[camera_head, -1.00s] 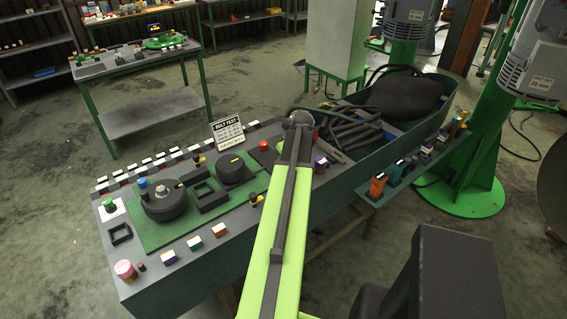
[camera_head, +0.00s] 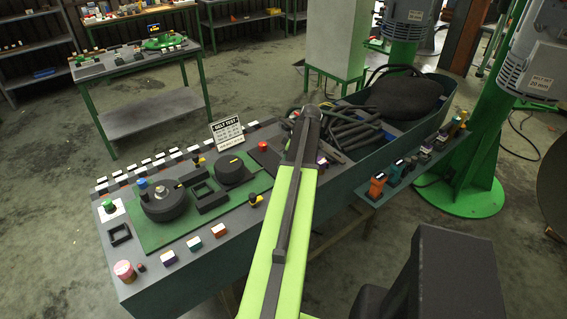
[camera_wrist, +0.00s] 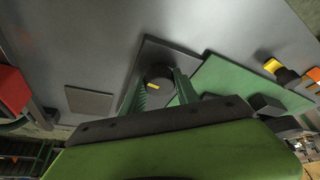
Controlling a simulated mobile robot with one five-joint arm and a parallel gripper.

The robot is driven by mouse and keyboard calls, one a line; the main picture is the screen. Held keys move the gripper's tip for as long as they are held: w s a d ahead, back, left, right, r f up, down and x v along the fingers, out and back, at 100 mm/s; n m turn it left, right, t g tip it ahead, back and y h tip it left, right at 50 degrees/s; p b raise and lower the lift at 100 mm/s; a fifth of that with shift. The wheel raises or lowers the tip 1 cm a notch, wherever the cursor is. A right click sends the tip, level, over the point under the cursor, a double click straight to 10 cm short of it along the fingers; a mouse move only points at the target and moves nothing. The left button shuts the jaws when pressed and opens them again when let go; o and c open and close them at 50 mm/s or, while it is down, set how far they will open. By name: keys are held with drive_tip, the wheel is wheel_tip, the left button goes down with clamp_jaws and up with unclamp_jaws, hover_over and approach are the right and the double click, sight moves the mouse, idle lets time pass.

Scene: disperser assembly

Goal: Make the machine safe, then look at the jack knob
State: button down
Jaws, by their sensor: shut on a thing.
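In the wrist view my gripper (camera_wrist: 160,76) has its two green fingers on either side of a dark round knob (camera_wrist: 157,71) with a yellow mark. It is shut on this knob, which sits on a dark square plate (camera_wrist: 181,57). In the head view my forearm hides the gripper and this knob. The machine is the long grey bench (camera_head: 215,264) with a green plate (camera_head: 147,232). A small black knob with a yellow mark (camera_head: 255,200) stands at the plate's right edge. I cannot tell which knob is the jack knob.
A red button (camera_head: 263,146) and a "BELT TEST" sign (camera_head: 228,131) stand near my forearm. Dark hoses (camera_head: 350,133) fill the right part. Small coloured blocks line the front edge.

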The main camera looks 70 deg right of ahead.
drive_tip(key=shift+w, duration=0.3)
drive_tip(key=c, duration=0.9)
unclamp_jaws()
drive_tip(key=shift+w+f, duration=0.1)
drive_tip(key=p+v, duration=1.6)
drive_tip(key=v, duration=0.1)
drive_tip(key=shift+s, duration=0.35)
drive_tip(key=shift+d, duration=0.1)
drive_tip(key=shift+w, duration=0.1)
